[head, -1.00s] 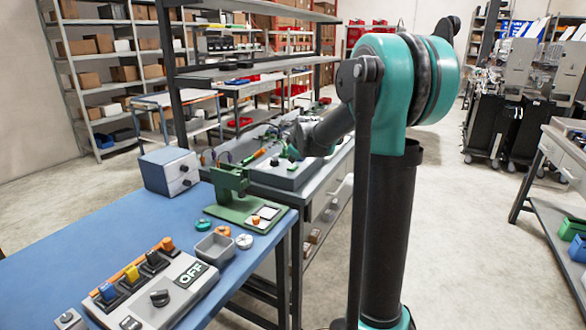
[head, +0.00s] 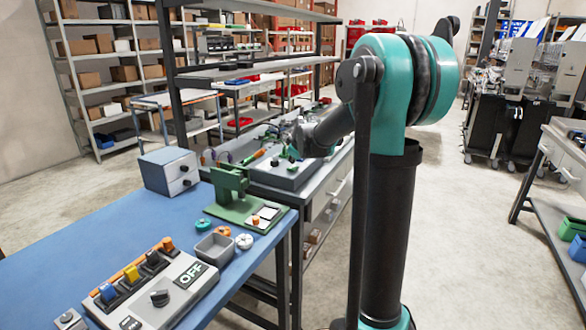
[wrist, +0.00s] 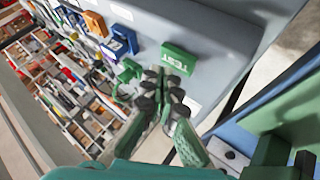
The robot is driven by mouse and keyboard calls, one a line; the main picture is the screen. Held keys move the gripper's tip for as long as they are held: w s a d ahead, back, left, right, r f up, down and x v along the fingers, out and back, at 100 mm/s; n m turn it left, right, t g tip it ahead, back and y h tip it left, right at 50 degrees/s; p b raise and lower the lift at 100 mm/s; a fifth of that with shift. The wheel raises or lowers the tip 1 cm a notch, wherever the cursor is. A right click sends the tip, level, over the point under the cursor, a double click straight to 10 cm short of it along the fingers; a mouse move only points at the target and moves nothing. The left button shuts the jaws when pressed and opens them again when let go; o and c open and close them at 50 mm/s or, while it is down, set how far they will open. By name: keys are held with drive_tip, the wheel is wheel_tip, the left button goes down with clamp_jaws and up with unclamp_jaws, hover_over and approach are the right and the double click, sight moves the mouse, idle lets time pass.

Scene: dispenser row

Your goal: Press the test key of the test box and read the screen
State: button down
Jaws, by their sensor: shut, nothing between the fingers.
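In the wrist view a green block marked TEST (wrist: 180,58) sits on a grey panel (wrist: 215,35). My gripper (wrist: 163,78) is shut and empty, its fingertips just below the block in the picture. I cannot tell whether they touch it, or whether the block is the key itself or a label.
The blue table (head: 75,240) also holds a blue-grey box (head: 168,171), a green stand (head: 235,205) and a small grey tray (head: 214,247). Blue (wrist: 122,40) and orange (wrist: 95,23) parts lie left of the TEST block. Open floor lies to the right.

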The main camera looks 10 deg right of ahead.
sight(293, 168)
drive_tip(key=shift+f, duration=0.3)
drive_tip(key=shift+f, duration=0.45)
idle(0.9)
drive_tip(key=shift+r, duration=0.9)
drive_tip(key=shift+r, duration=2.5)
